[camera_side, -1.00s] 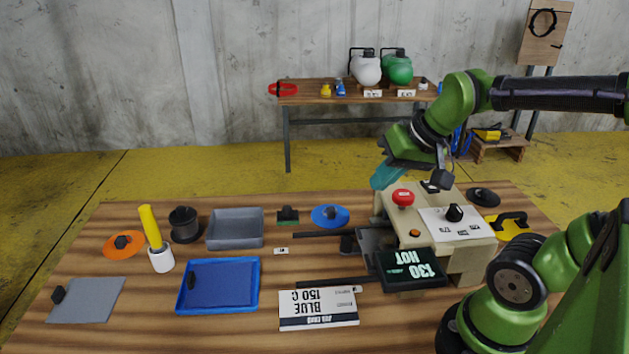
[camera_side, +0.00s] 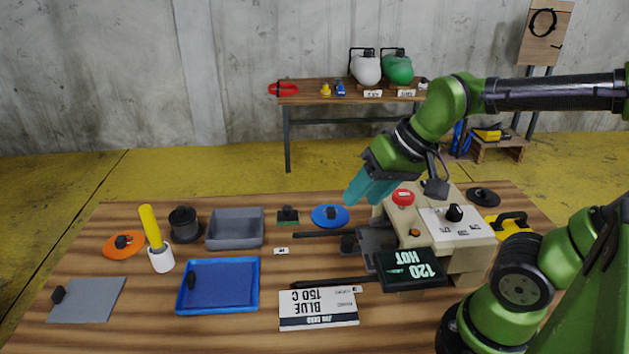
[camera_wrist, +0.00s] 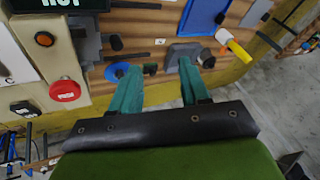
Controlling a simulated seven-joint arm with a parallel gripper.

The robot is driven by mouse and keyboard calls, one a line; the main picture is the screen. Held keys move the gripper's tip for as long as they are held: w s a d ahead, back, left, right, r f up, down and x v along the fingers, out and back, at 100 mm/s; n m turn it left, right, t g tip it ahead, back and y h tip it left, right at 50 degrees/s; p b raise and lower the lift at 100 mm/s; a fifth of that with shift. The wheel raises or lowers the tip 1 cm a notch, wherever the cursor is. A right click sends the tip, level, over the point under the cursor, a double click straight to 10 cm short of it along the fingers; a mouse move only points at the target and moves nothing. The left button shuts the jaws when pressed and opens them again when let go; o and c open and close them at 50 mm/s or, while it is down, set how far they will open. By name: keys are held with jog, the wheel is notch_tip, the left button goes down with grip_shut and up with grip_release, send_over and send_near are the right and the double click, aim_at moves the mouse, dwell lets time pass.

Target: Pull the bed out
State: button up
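The beige press machine (camera_side: 462,254) stands at the right of the table. Its grey bed (camera_side: 376,238) sits at the machine's left opening, with a black knob (camera_side: 348,243) on its left side. Two dark rails (camera_side: 318,234) run left from the machine. The bed also shows in the wrist view (camera_wrist: 87,48), at upper left. My gripper (camera_side: 357,194) is above and behind the bed, near the red button (camera_side: 403,197). In the wrist view its teal fingers (camera_wrist: 158,68) are apart with nothing between them. The display (camera_side: 412,269) reads 120 HOT.
A blue disc (camera_side: 325,222) with a knob lies left of the machine, below my gripper. Farther left are a grey tray (camera_side: 235,241), a blue tray (camera_side: 218,301) and a yellow-handled tool (camera_side: 150,226). A BLUE 150 C card (camera_side: 318,320) lies in front.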

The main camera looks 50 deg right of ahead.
aim_at(348, 238)
jog(key=shift+o, duration=0.8)
jog(key=w+d+f+m+g+h, duration=0.1)
jog(key=w+d+f+m+g, duration=0.2)
jog(key=w+m, duration=0.2)
jog(key=m, duration=0.3)
jog(key=shift+w+d+m, duration=0.15)
jog(key=shift+d+m, duration=0.15)
jog(key=w+d+m+g+h, duration=0.1)
jog(key=w+d+m+g, duration=0.25)
jog(key=m, duration=1.05)
jog(key=shift+t, duration=0.45)
jog(key=f, duration=1.1)
jog(key=s+f, duration=0.1)
jog(key=f, duration=0.5)
jog(key=shift+d+f, duration=0.1)
jog(key=shift+f, duration=0.1)
grip_shut()
